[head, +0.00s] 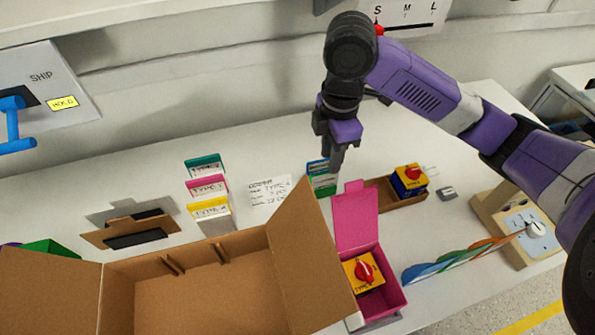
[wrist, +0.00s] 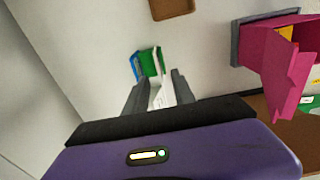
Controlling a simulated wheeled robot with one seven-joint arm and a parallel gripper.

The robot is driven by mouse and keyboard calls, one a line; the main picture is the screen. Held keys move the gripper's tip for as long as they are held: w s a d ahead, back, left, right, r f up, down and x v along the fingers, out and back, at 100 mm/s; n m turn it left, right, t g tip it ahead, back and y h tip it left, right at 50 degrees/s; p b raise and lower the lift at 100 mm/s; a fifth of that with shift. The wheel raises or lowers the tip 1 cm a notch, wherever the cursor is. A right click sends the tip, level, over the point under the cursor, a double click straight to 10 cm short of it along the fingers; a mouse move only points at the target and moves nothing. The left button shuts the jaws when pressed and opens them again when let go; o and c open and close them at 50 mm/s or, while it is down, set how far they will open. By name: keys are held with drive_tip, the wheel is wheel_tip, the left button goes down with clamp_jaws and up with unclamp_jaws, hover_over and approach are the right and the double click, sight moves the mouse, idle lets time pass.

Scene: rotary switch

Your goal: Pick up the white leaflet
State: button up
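A white leaflet (wrist: 163,95) with dark print shows between my fingers in the wrist view, below a green one. In the head view I cannot clearly make it out behind and under my gripper. A green leaflet (wrist: 149,62) and a blue one (wrist: 135,68) stand beside it; the green one also shows in the head view (head: 323,184). My gripper (wrist: 158,82) points down above this group, and it also shows in the head view (head: 334,166). Its fingers are apart, with a gap on the left of the white leaflet. I cannot tell whether the right finger touches it.
An open cardboard box (head: 205,290) stands in front. A pink box (head: 382,303) with a raised lid is to the right of it. Teal, pink and yellow card stacks (head: 207,187) stand left of a printed order sheet (head: 270,190). A brown tray (head: 385,194) lies at right.

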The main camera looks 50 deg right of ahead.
sight(326, 175)
drive_tip(key=shift+w+f, duration=0.15)
drive_tip(key=shift+f, duration=1.85)
drive_tip(key=shift+w+f, duration=0.15)
drive_tip(key=shift+f, duration=1.8)
clamp_jaws()
